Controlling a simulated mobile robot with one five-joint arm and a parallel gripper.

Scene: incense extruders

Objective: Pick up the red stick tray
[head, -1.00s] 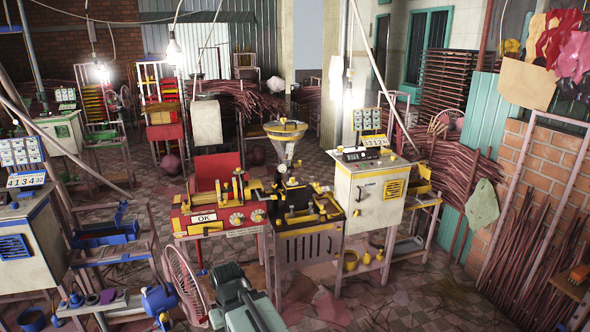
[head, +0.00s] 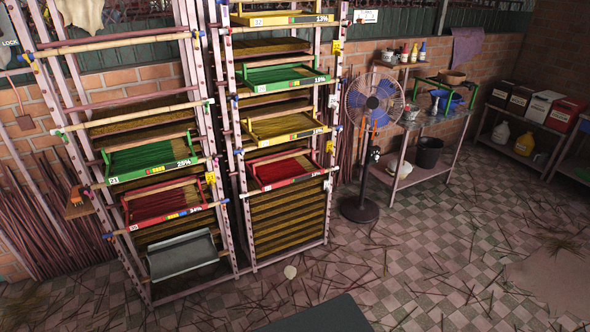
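Two trays of red sticks show in the head view. One red stick tray (head: 170,217) sits in the left rack (head: 207,120), below a green-stick tray (head: 152,174). The other red stick tray (head: 291,180) sits in the right rack (head: 237,150), below a yellow-fronted tray (head: 287,137). Both have red frames with small label strips on the front. I cannot tell which one the task means. My gripper is not in view.
A grey metal scoop-like tray (head: 183,254) sits low in the left rack. A standing fan (head: 373,103) is right of the racks, beside a small table (head: 425,172).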

